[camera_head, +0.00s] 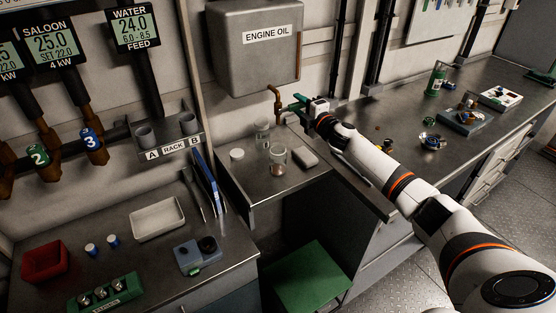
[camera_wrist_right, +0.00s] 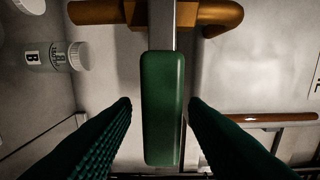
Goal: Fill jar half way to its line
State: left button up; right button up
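The engine oil tank (camera_head: 266,45) hangs on the wall, with a copper-coloured spout (camera_head: 276,98) at its lower right. In the head view my right gripper (camera_head: 300,106) is beside the tap. My left gripper is out of view.
A white round lid (camera_head: 237,154) and a pale block (camera_head: 305,157) flank the jars on the metal shelf (camera_head: 262,188). A rack (camera_head: 168,144) and a white tray (camera_head: 157,219) are at left.

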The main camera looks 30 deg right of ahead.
jog(key=shift+r+p, duration=1.7)
jog(key=shift+r, duration=0.3)
dwell(6.0)
